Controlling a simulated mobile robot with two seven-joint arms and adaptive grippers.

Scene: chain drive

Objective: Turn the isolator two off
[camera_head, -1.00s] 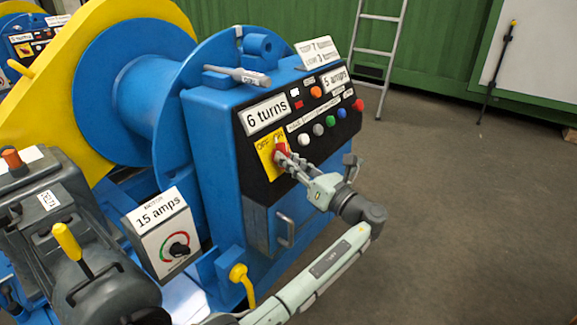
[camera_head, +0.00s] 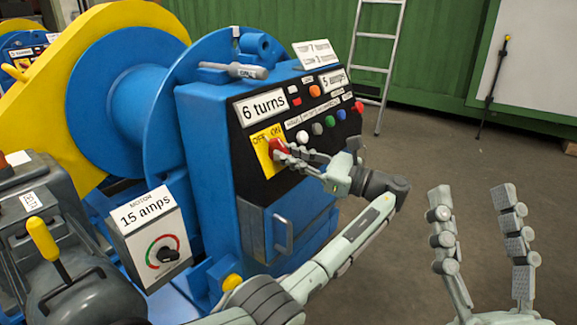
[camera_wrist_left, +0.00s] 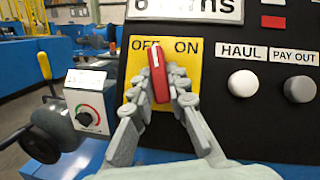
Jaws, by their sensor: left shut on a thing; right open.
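A red isolator handle (camera_head: 277,148) sits on a yellow plate marked OFF and ON on the black panel of the blue winch cabinet. In the left wrist view the handle (camera_wrist_left: 158,72) stands nearly upright, its top leaning slightly left, between the two words. My left gripper (camera_head: 284,153) is shut on this handle, one finger on each side, as the left wrist view (camera_wrist_left: 158,100) shows. No number shows on this isolator. A second machine at the far left has a similar small switch (camera_head: 20,66). My right gripper (camera_head: 471,192) is open and empty at the lower right.
A 15 amps motor box (camera_head: 150,232) and yellow lever (camera_head: 43,238) stand lower left. A ladder (camera_head: 378,70) leans behind.

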